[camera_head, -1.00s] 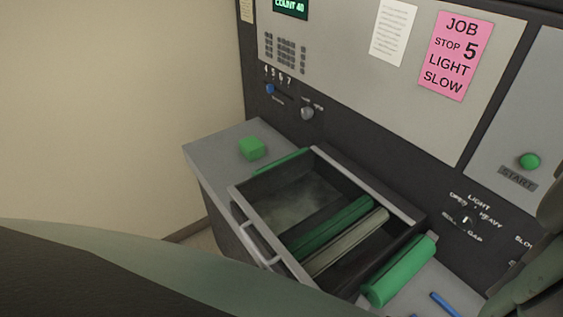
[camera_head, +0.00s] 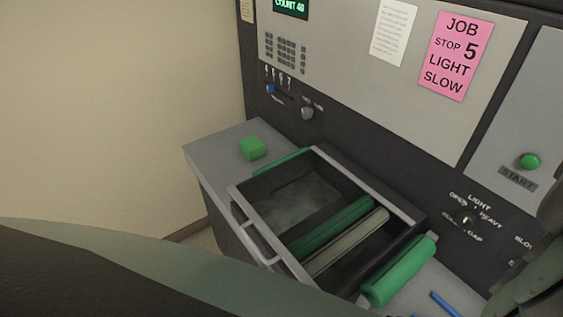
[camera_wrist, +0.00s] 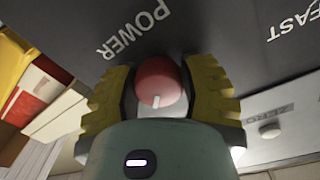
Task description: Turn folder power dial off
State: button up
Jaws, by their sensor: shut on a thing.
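The power dial (camera_wrist: 158,82) is a round red knob with a white pointer mark, on a dark panel under the printed word POWER in the wrist view. The pointer is toward the bottom of the picture, tilted slightly left. My gripper (camera_wrist: 160,92) has its two yellow-edged fingers on either side of the dial, closed on it. In the head view the dial and the fingertips do not show; part of my arm is at the right edge.
The word FAST (camera_wrist: 290,25) and a pale plate marked ZERO (camera_wrist: 272,117) are right of the dial. In the head view, a green START button (camera_head: 529,161), a pink job card (camera_head: 455,55), an open tray (camera_head: 262,240) and a green roller (camera_head: 399,269) show.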

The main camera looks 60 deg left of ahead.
jog(key=c, duration=0.6)
jog(key=shift+o, duration=0.2)
